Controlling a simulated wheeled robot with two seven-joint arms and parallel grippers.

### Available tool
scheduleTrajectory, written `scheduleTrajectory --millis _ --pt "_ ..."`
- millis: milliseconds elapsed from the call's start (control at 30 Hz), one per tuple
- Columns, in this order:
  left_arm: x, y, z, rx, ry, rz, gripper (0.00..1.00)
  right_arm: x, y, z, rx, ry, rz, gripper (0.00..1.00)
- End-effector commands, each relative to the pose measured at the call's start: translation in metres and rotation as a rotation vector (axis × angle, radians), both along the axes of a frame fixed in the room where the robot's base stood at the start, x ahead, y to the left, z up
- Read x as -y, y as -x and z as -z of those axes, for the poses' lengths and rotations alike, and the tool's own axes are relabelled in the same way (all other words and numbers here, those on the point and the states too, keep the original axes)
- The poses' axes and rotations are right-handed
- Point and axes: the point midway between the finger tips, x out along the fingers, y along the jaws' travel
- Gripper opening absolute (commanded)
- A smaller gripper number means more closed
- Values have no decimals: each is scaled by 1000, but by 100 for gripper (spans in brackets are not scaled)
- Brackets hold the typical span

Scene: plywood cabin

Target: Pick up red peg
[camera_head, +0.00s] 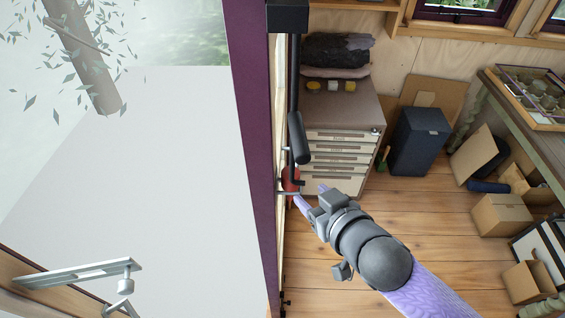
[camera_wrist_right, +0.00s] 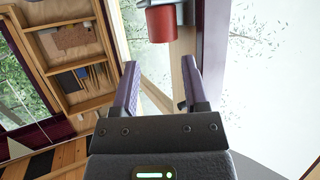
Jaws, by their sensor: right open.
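The red peg (camera_head: 290,180) is a small red piece at the door frame, partly hidden behind a dark bar in the head view. In the right wrist view the red peg (camera_wrist_right: 161,22) is a rounded red block at the top, just beyond the fingertips. My right gripper (camera_head: 310,194) is open and empty, with its purple fingers pointing at the peg from the lower right. In the right wrist view the right gripper (camera_wrist_right: 159,64) shows a clear gap between its fingers, and the peg lies ahead of that gap. My left gripper is not in view.
A purple door frame (camera_head: 250,130) runs along the left of the peg. A drawer cabinet (camera_head: 345,115) stands behind it. A dark bin (camera_head: 420,140) and cardboard boxes (camera_head: 500,215) are to the right. Wooden floor (camera_head: 445,215) lies open between them.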

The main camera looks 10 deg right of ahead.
Motion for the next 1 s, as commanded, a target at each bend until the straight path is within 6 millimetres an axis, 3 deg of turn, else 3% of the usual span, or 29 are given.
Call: scheduleTrajectory --millis 333,600,867,1000 --pt "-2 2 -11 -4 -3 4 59 -15 -54 20 1 0 0 57" --pt "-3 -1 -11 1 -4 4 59 -17 -60 24 0 0 -2 57" --pt "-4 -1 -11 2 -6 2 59 -17 -59 25 -1 0 -2 2" --pt "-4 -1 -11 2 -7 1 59 -17 -59 25 -1 0 -2 0"
